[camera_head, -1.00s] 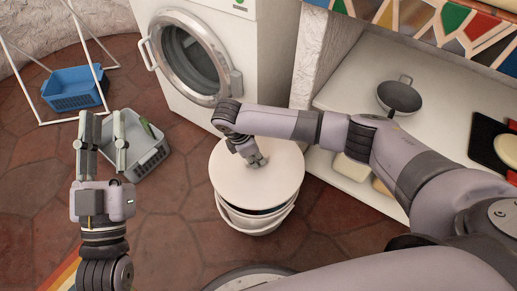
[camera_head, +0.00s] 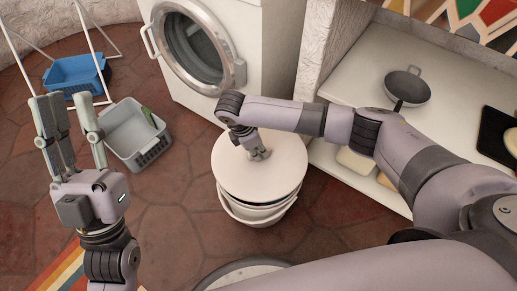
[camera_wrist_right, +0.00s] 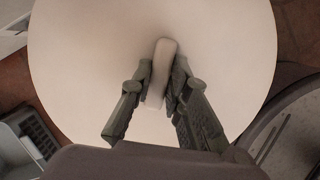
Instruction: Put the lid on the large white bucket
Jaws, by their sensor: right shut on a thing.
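The round white lid (camera_head: 262,178) is above the mouth of the large white bucket (camera_head: 258,219) in the head view. It covers nearly all of the bucket's opening. A thin dark gap shows at the front right between them, so I cannot tell whether the lid touches the rim. My right gripper (camera_head: 260,154) is shut on the lid's pale bar handle (camera_wrist_right: 162,68), which sits between the two fingers (camera_wrist_right: 158,88) in the right wrist view. My left gripper (camera_head: 67,104) is open and empty over the floor at the left.
A washing machine (camera_head: 255,40) stands behind the bucket. A grey basket (camera_head: 128,125) and a blue basket (camera_head: 75,76) are on the tiled floor at the left. A white counter (camera_head: 350,85) with a dark pan (camera_head: 408,88) is at the right. Floor left of the bucket is clear.

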